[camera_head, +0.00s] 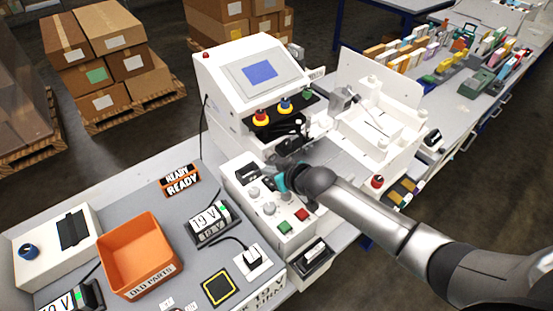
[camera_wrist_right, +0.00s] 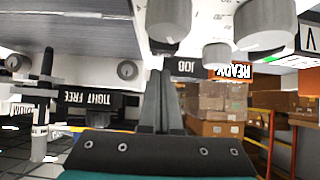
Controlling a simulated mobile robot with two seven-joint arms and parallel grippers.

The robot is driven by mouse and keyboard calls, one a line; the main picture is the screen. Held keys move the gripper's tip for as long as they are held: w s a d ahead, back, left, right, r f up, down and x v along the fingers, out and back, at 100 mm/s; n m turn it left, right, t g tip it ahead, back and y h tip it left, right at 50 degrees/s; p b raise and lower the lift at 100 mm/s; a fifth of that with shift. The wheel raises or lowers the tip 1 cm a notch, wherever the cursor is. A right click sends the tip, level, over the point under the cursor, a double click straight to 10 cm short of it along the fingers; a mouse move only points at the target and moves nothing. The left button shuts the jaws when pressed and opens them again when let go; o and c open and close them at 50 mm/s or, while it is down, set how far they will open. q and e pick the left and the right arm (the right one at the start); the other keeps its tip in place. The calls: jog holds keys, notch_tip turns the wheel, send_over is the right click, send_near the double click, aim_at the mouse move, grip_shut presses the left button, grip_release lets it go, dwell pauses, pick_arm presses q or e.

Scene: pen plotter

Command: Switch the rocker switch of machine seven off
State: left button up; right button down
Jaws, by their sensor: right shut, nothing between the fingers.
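A white machine (camera_head: 235,72) with a blue screen stands in the middle of the head view. Its number is not readable. Its control panel (camera_head: 262,216) has grey knobs (camera_head: 253,192), a green button (camera_head: 285,227) and a red button (camera_head: 302,214). A dark part (camera_head: 247,173) at the panel's upper left may be the rocker switch; I cannot tell its position. My right gripper (camera_head: 277,180) is over the panel, its fingers mostly hidden. In the right wrist view its fingers (camera_wrist_right: 160,85) are shut and empty, close to knobs (camera_wrist_right: 217,57) and a "JOB" label (camera_wrist_right: 184,67). My left gripper is out of view.
An orange bin (camera_head: 140,255), a "READY" sign (camera_head: 180,180) and a 19 V unit (camera_head: 212,222) are on the bench left of the panel. A red emergency button (camera_head: 377,181) is at the right. Cartons (camera_head: 100,48) stand behind.

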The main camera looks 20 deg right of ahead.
jog(key=r+p, duration=0.3)
jog(key=r, duration=0.1)
jog(key=shift+w+a+r+p, duration=0.1)
jog(key=shift+w+p, duration=0.2)
jog(key=s+d+r, duration=0.2)
jog(key=s+r, duration=0.3)
jog(key=r, duration=0.2)
jog(key=shift+s+r, duration=0.2)
jog(key=shift+s, duration=0.1)
jog(key=s+f+m+g+h, duration=0.1)
jog(key=s+f+g+h, duration=0.15)
jog(key=s, duration=1.05)
jog(key=s+f+m+g+h, duration=0.15)
jog(key=s+g, duration=0.25)
jog(key=s, duration=0.8)
notch_tip(320, 180, down, 35)
jog(key=s+g+b, duration=0.2)
jog(key=b, duration=1)
jog(key=s+d+f+b, duration=0.1)
jog(key=s+f+b, duration=0.4)
jog(key=f, duration=0.6)
jog(key=s+d+f+n+b, duration=0.1)
jog(key=s+f+b, duration=0.4)
jog(key=s+f, duration=0.5)
notch_tip(320, 180, down, 2)
jog(key=shift+d+f+g, duration=0.15)
jog(key=shift+f+g, duration=0.05)
jog(key=shift+g, duration=0.15)
